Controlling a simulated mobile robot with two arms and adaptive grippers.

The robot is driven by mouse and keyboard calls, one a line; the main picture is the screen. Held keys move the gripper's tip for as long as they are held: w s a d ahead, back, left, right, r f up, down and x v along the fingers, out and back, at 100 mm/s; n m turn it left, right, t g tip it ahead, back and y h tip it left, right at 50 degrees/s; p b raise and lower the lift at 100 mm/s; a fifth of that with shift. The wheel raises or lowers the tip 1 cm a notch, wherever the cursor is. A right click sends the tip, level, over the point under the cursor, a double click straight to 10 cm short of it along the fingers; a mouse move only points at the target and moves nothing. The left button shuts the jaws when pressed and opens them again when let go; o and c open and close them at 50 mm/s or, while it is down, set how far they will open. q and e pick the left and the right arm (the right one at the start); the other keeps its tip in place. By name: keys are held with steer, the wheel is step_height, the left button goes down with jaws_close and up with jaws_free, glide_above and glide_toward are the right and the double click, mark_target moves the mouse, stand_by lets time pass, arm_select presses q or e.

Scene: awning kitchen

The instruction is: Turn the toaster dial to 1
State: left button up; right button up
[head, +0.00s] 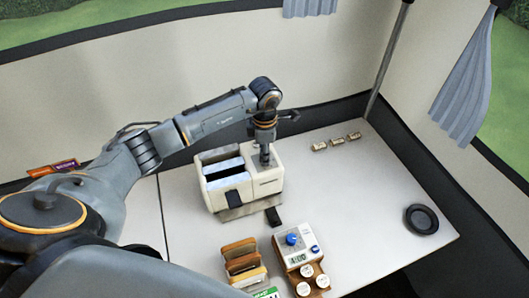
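The cream-white toaster (270,184) stands on the counter in the middle of the head view. It has two long open slots on its left part, a dark lever (232,197) on its front and a grey panel on its top right. My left gripper (265,158) points down onto this grey panel and appears to touch it or be very close. The dial cannot be made out; the gripper covers much of the panel. The gripper's fingers are too small and dark to tell open from shut. My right gripper is not in view.
In front are a rack of bread slices (241,262) and a white device with a blue knob (292,239), beside several white-topped jars (307,271). Small cylinders (337,141) lie behind right. A round black dish (421,219) sits far right.

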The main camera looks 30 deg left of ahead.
arm_select(q)
jaws_close()
